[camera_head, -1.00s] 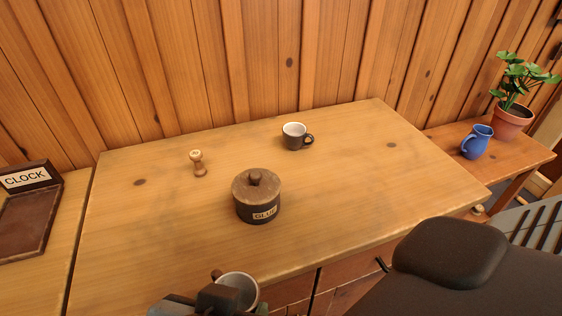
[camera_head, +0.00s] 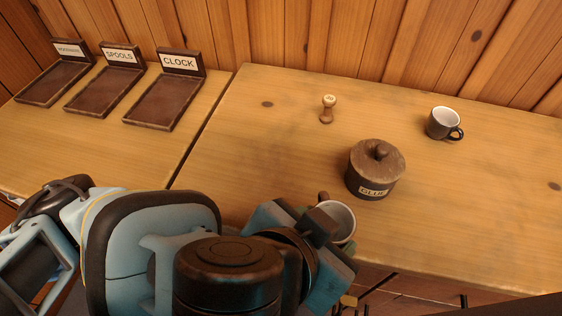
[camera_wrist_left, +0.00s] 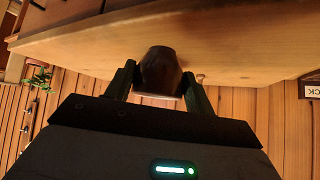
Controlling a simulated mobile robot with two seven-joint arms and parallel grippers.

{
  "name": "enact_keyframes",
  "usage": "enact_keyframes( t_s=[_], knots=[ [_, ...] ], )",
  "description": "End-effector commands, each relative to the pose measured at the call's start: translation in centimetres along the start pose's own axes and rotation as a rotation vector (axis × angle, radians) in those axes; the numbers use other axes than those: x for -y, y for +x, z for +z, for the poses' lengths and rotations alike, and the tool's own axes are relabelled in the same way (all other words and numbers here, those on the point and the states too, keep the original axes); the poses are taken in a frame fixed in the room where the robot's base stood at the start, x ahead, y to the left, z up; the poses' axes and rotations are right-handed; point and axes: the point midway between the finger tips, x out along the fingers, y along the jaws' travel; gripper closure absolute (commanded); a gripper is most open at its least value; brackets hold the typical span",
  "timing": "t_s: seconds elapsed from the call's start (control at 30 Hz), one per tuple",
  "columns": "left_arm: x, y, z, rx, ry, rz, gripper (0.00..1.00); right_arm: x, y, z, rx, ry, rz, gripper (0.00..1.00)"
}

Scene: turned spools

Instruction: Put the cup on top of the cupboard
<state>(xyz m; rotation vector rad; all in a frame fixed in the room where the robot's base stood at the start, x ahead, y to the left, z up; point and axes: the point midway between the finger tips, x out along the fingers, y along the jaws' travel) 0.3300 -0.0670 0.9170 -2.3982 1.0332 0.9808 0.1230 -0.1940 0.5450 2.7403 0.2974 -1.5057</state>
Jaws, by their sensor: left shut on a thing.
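My left gripper (camera_head: 318,226) is shut on a cup (camera_head: 341,219) with a pale inside and a dark outside. The cup shows at the front edge of the cupboard top (camera_head: 270,140), in front of the glue pot. In the left wrist view the dark cup (camera_wrist_left: 160,72) sits between the two fingers of my left gripper (camera_wrist_left: 160,88), with the wooden top behind it. I cannot tell its exact height above the top. A second dark cup (camera_head: 442,123) with a white inside stands upright at the back right of the top. My right gripper is not in view.
A lidded pot marked GLUE (camera_head: 375,172) stands mid-top, close beyond the held cup. A small turned spool (camera_head: 328,109) stands behind it. Labelled empty trays, including CLOCK (camera_head: 165,103) and SPOOLS (camera_head: 103,90), lie on the left surface. The cupboard top's left part is clear.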

Motion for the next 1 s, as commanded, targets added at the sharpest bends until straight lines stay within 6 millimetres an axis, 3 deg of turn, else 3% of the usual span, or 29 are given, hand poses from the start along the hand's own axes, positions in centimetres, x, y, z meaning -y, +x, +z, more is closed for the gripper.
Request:
enact_keyframes(
  t_s=[0.6, 0.8, 1.0],
  knots=[
    [13.2, 3.0, -0.5, 0.002, -0.003, -0.006, 0.71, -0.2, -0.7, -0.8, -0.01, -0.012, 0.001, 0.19],
    [14.8, 3.4, -0.6, -0.001, 0.0, -0.001, 0.71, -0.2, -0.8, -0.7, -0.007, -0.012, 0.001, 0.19],
    [14.8, 3.7, -0.3, 0.001, 0.0, 0.0, 0.71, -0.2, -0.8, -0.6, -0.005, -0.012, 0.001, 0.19]
  ],
)
